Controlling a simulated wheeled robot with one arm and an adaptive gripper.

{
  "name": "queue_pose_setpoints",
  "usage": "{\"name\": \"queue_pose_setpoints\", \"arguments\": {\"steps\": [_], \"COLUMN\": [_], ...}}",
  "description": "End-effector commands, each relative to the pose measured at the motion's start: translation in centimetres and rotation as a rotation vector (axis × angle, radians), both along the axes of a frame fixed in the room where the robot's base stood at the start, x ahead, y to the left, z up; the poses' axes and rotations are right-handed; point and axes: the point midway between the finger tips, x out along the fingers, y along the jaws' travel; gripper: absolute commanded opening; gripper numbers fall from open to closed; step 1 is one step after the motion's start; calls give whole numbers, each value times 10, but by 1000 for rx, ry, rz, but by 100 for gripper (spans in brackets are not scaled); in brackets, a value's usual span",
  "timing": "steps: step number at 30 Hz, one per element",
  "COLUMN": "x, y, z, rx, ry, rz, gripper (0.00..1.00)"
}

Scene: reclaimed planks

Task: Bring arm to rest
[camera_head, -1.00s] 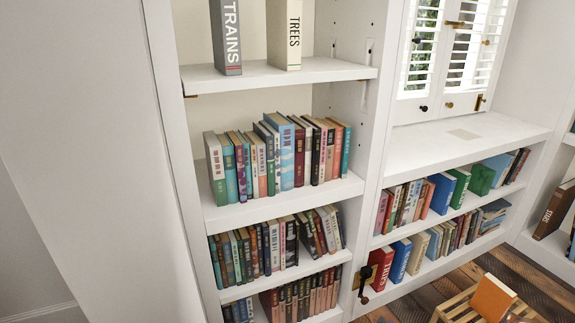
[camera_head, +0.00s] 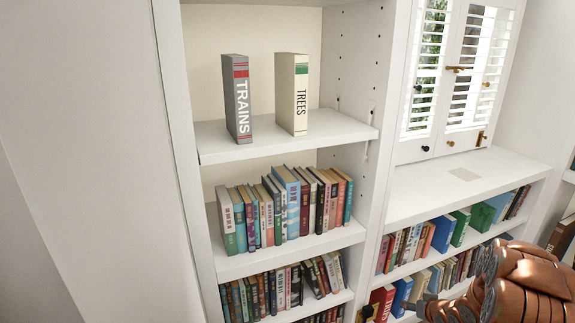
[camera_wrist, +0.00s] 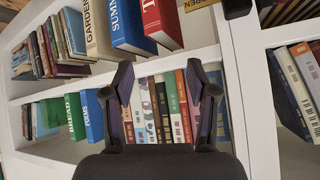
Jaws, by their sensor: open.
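My arm (camera_head: 510,285), copper-brown, reaches in at the lower right of the head view, in front of the low right-hand shelves. In the wrist view my gripper (camera_wrist: 160,78) has its two dark fingers apart, with nothing held between them. Behind the fingers is a row of upright books (camera_wrist: 160,110) on a white shelf. From the picture I cannot tell whether the fingers touch anything there. In the head view the fingers are hard to make out.
A grey TRAINS book (camera_head: 237,100) and a cream TREES book (camera_head: 292,95) stand apart on the upper shelf (camera_head: 215,140). Full book rows (camera_head: 285,210) fill lower shelves. A white ledge (camera_head: 420,195) under the shuttered window is nearly bare. A white wall (camera_head: 90,150) stands left.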

Motion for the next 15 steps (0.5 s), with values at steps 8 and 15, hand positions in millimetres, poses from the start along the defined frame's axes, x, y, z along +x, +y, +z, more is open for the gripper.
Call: {"name": "queue_pose_setpoints", "arguments": {"steps": [8,15], "x": [-13,-42], "y": [1,12], "z": [100,177], "rx": [-134,-211], "ry": [124,238], "rz": [-41,-80], "gripper": [58,58]}}
